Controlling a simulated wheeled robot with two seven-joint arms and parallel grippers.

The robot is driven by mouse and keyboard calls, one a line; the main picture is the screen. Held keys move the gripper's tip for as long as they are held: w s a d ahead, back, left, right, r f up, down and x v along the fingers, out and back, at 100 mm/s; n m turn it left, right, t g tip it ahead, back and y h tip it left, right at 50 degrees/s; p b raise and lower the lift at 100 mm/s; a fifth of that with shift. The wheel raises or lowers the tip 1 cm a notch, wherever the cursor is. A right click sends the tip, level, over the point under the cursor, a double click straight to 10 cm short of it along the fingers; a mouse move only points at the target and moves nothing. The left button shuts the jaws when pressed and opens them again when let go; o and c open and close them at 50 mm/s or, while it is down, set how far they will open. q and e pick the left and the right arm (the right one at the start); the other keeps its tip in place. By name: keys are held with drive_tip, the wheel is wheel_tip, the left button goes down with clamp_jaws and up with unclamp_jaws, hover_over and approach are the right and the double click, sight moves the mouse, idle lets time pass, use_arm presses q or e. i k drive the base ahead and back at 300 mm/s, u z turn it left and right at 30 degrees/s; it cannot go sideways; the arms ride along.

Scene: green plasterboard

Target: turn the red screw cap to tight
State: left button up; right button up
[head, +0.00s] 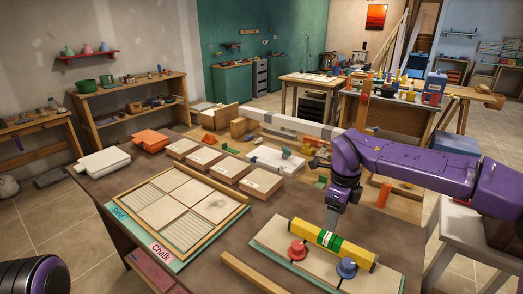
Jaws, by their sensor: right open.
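The red screw cap (298,250) sits on the front left of a yellow block (302,229) with green and white bands, on a board at the table's near right. A blue cap (346,268) stands to its right. My right gripper (331,222) is open and points down just behind the block's middle, up and to the right of the red cap and apart from it. Its fingers are small and partly blurred into the background. How tight the red cap is cannot be told. My left gripper is out of view; only a dark part of my arm shows at the lower left.
A framed tray (243,208) with pale tiles lies left of the board. Several flat boxes, an orange stack (151,140) and a white stack (103,161) stand behind it. A wooden strip (256,274) lies at the near edge. Bare brown table separates the tray and the board.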

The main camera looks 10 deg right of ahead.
sight(296, 251)
drive_tip(key=k, duration=1.5)
